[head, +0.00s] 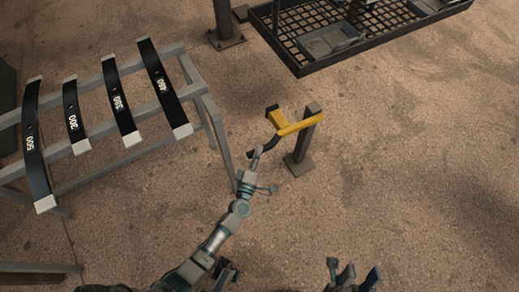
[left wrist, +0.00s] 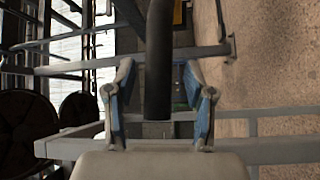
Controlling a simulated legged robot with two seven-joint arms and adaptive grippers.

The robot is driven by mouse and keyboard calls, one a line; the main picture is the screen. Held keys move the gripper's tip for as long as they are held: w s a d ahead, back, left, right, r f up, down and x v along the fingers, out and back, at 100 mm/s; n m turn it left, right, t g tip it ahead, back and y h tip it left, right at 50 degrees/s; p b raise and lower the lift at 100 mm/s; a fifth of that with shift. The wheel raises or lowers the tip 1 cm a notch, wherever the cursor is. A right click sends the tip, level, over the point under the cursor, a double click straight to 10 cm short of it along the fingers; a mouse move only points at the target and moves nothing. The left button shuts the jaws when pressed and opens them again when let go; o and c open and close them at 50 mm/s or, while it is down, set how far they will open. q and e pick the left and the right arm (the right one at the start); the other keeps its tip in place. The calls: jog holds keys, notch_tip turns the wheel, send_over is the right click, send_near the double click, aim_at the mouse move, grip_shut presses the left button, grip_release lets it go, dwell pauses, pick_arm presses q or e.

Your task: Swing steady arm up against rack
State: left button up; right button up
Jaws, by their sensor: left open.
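The steady arm (head: 299,125) is a yellow bar on a short dark post (head: 300,150), with a yellow bracket and a dark curved handle (head: 266,145) at its left end. It stands out to the right of the spring rack (head: 209,105), apart from it. My left gripper (head: 255,158) is at the lower end of the handle. In the left wrist view a dark round bar (left wrist: 158,65), apparently the handle, lies between the spread fingers of my left gripper (left wrist: 160,100), with gaps on both sides. My right gripper (head: 353,274) is at the bottom edge, its fingers apart and empty.
Several black springs with white ends, such as the one marked 400 (head: 160,80), lie across the grey rack. A black grated tray (head: 310,35) is at the top right, beside a dark post (head: 224,20). The floor at right is clear.

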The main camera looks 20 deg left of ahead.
pick_arm(q)
jog(key=shift+w+a+r, duration=0.1)
jog(key=shift+w+a, duration=0.1)
jog(key=shift+w, duration=0.35)
grip_shut()
